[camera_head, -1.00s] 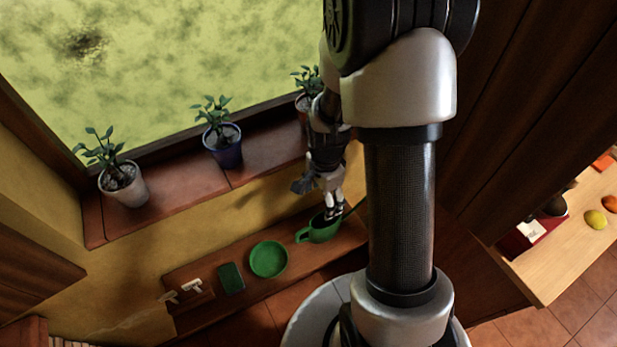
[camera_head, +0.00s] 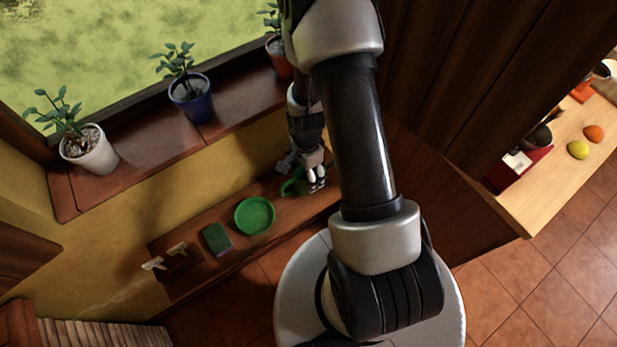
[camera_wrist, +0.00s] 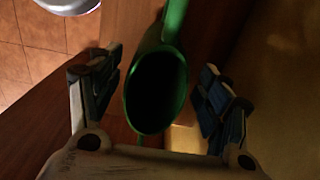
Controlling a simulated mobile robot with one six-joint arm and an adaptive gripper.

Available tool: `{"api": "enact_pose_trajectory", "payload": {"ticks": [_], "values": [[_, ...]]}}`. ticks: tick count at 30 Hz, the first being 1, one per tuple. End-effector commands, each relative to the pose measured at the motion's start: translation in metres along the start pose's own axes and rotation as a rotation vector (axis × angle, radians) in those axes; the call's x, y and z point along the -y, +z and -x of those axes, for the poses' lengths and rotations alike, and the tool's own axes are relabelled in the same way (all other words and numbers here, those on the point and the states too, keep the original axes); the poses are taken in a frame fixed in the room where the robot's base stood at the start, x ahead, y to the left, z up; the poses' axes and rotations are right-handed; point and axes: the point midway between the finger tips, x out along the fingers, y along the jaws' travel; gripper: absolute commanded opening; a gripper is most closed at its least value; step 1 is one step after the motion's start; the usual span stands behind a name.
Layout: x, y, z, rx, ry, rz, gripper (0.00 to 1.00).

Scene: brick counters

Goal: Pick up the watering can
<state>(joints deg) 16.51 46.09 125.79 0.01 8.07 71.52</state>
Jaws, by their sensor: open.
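The green watering can (camera_head: 292,187) stands on the low wooden shelf below the window, mostly hidden behind my gripper in the head view. In the wrist view the watering can (camera_wrist: 157,90) shows its dark oval opening, with a green part running up to the top edge. My gripper (camera_head: 317,186) is right at the can, pointing down. In the wrist view my gripper (camera_wrist: 160,98) is open, one finger on each side of the can, with visible gaps on both sides.
A green round dish (camera_head: 255,216) and a dark green sponge-like block (camera_head: 216,239) lie left of the can on the shelf (camera_head: 190,285). Potted plants, white (camera_head: 90,150), blue (camera_head: 191,100) and reddish (camera_head: 279,62), line the windowsill above. A wooden counter (camera_head: 535,205) stands at right.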

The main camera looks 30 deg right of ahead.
Motion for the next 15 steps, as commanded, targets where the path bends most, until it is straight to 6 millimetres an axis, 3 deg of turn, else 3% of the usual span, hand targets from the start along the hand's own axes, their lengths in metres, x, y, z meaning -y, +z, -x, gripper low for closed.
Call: {"api": "enact_pose_trajectory", "payload": {"ticks": [9,15], "values": [[-0.004,-0.006,-0.046,0.001,0.002,0.0,0.71],[-0.004,-0.006,-0.046,0.0,0.0,0.0,0.71]]}}
